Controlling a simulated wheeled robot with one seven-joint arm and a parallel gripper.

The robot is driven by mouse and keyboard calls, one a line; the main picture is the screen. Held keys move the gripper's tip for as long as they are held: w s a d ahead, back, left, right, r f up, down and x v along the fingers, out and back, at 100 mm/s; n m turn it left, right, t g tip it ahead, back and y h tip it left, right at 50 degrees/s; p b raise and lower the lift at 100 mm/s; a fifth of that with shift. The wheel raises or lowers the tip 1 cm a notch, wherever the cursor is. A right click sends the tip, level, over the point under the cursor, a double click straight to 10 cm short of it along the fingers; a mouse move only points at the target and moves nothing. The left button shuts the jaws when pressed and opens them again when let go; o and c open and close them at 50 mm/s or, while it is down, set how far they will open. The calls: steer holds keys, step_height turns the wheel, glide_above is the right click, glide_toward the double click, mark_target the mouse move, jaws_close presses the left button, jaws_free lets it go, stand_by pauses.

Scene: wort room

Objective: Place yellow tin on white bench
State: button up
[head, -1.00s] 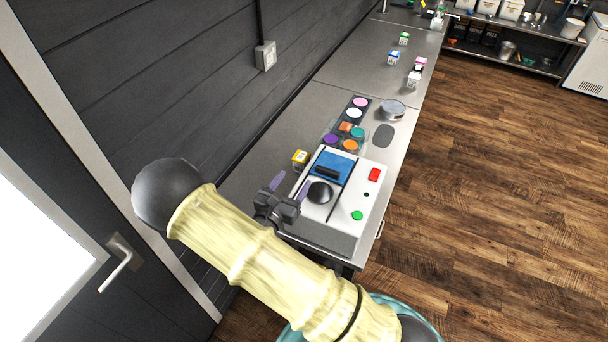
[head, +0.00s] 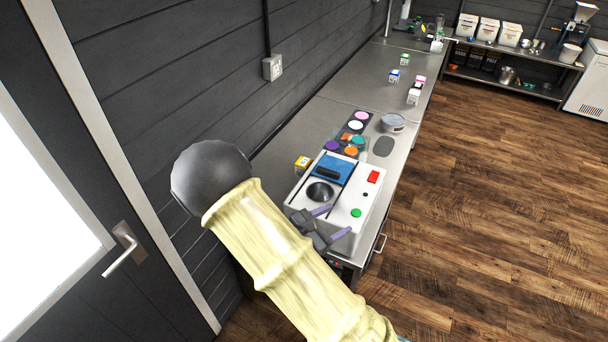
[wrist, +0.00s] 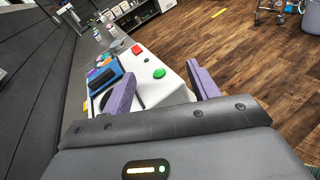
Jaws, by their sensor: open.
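The yellow tin (head: 302,163) is a small yellow block with a pale top. It stands on the grey metal bench (head: 312,118) against the left side of a white machine, near the wall. No plainly white bench shows; the long bench looks grey. My gripper (head: 337,221) is open and empty at the near end of the machine, with its purple fingers pointing right, well apart from the tin. In the wrist view my gripper (wrist: 161,72) has its two fingers spread, with the machine and floor beyond.
The white machine (head: 345,204) has a blue panel, black dial, red and green buttons. Beyond it lie a tray of coloured discs (head: 331,145) and a round grey tin (head: 393,122). Several small coloured blocks stand farther along. The dark wall (head: 200,70) borders the bench; wooden floor is open right.

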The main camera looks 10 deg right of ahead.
steer(key=s+d+f+m+g+y+b, duration=0.1)
steer(key=s+f+m+g+y+b, duration=0.1)
steer(key=s+f+m+y+b, duration=0.3)
steer(key=s+d+f+m+g+y+b, duration=0.1)
steer(key=s+f+m+g+y+b, duration=0.2)
steer(key=s+m+y+b, duration=0.4)
steer(key=f+m+y+b, duration=0.1)
steer(key=m+b, duration=0.4)
steer(key=m, duration=0.5)
steer(key=shift+f+b, duration=0.35)
steer(key=shift+f, duration=0.05)
